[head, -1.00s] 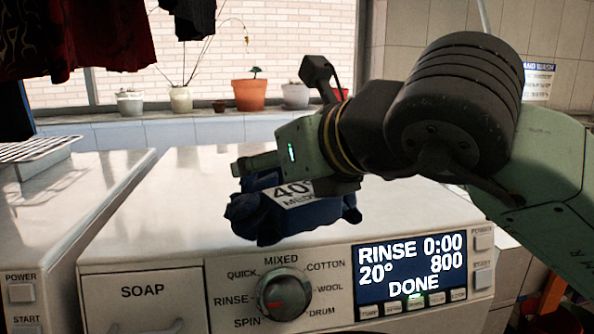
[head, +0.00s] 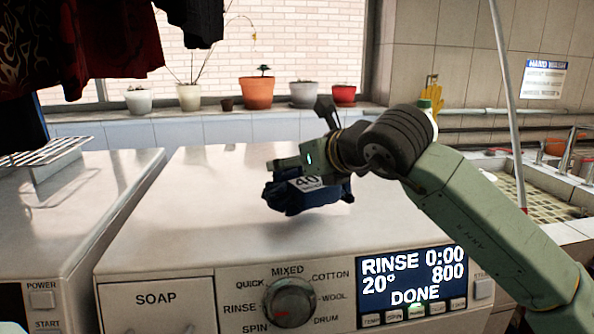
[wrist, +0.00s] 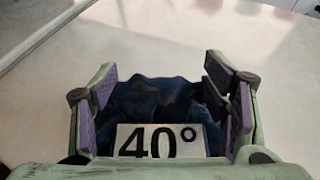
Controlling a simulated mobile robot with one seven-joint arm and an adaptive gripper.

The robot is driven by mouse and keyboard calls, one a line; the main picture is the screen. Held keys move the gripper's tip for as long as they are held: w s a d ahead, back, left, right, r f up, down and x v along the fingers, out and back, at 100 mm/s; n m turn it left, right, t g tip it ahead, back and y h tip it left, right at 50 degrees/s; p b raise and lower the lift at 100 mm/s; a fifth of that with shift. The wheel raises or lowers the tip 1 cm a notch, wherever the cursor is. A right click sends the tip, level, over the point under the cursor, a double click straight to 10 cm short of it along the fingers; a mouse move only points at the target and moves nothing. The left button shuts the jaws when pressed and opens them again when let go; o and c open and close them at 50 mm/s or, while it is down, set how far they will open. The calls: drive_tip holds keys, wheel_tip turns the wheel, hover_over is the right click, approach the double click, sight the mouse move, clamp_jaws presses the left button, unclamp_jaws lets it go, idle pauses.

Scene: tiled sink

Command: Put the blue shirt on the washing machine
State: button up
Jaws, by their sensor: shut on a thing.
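The blue shirt (head: 300,200) is a crumpled dark blue bundle with a white "40°" label. My gripper (head: 284,165) is shut on it over the top of the white washing machine (head: 215,180). A shadow lies under the shirt, and it seems to hang slightly above the surface. In the wrist view the shirt (wrist: 155,98) sits between both purple-padded fingers, with the machine's pale top (wrist: 180,45) around it. The gripper hides part of the shirt.
A second white machine (head: 85,190) with a wire rack (head: 45,152) stands at left. Dark clothes (head: 105,40) hang at upper left. Potted plants (head: 257,92) line the window ledge. A sink (head: 530,190) is at right. The machine top around the shirt is clear.

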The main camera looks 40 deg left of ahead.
sight(297, 177)
wheel_tip(297, 177, down, 2)
drive_tip(key=shift+f+p, duration=0.2)
drive_tip(key=shift+p, duration=0.15)
drive_tip(key=shift+f, duration=0.2)
drive_tip(key=shift+f+b, duration=0.25)
drive_tip(key=shift+b, duration=0.1)
drive_tip(key=o, duration=1.3)
